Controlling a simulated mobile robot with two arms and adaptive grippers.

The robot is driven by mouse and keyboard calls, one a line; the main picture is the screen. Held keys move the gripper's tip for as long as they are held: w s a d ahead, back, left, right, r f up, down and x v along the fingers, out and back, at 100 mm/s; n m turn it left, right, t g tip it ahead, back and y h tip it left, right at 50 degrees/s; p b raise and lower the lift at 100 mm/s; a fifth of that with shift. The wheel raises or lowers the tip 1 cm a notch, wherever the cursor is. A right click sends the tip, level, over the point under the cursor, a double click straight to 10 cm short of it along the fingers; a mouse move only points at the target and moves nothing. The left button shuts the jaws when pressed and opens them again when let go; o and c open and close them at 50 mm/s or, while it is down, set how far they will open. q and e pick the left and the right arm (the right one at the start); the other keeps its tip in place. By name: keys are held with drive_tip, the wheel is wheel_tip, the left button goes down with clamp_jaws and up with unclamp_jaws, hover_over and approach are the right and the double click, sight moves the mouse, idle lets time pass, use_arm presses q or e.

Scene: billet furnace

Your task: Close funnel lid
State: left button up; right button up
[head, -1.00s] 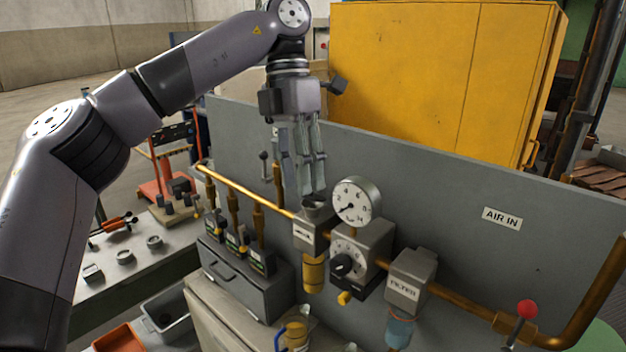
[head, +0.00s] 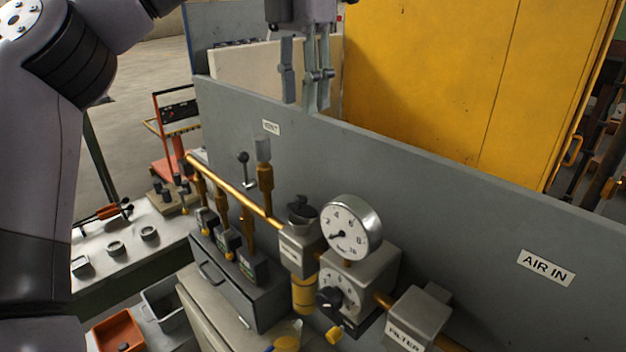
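The funnel (head: 303,214) is a small dark cup on top of the grey lubricator block (head: 298,248), left of the round pressure gauge. A small dark lid piece (head: 297,201) shows at its upper edge. Whether the lid lies fully shut on the funnel is too small to tell. My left gripper (head: 304,106) is well above the funnel, apart from it, in front of the panel's top edge. Its fingers hang downward with a gap between them and hold nothing. My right gripper is not in view.
The pressure gauge (head: 351,228) stands close to the right of the funnel. A brass pipe (head: 232,188) with upright fittings runs to the left. The grey panel (head: 420,195) rises behind, with a yellow cabinet (head: 430,75) beyond. The space above the funnel is clear.

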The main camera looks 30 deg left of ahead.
use_arm(q)
drive_tip(key=b, duration=0.3)
hover_over(301, 197)
wheel_tip(301, 197, down, 7)
wheel_tip(301, 197, down, 9)
drive_tip(key=shift+a+r+p, duration=0.1)
drive_tip(key=shift+p, duration=0.25)
drive_tip(key=shift+f, duration=0.35)
drive_tip(key=shift+w+f, duration=0.15)
drive_tip(key=shift+f, duration=0.15)
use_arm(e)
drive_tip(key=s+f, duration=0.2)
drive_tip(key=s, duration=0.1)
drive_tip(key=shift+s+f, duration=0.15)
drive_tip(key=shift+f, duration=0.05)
use_arm(q)
drive_tip(key=shift+c, duration=0.4)
clamp_jaws()
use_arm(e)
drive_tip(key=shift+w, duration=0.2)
